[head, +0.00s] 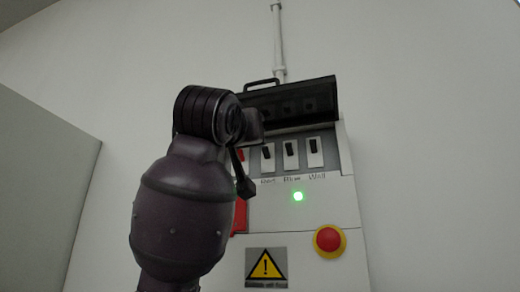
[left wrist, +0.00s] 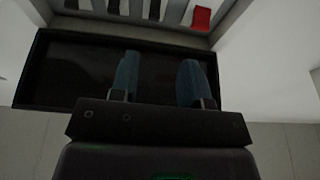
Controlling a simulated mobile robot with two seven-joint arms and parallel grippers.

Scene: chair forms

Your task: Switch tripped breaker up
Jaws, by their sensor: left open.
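The breaker panel (head: 312,205) is a pale box on the wall, with its dark cover (head: 305,105) raised above the switch row. Black switch levers (head: 289,148) sit in white slots. A red switch lever (left wrist: 201,18) shows in the left wrist view, at the right of the row; in the head view my arm hides most of that area. My left gripper (head: 242,182) is at the left of the row, its fingers mostly hidden behind my arm. In the left wrist view the gripper's two teal fingers (left wrist: 160,80) are apart and empty, in front of the dark cover. My right gripper is not in view.
A green light (head: 297,196) glows below the switches. A red emergency button (head: 329,241) on a yellow base and a yellow warning sign (head: 266,266) are lower down. A conduit (head: 279,45) runs up the wall. A grey surface (head: 38,195) stands at the left.

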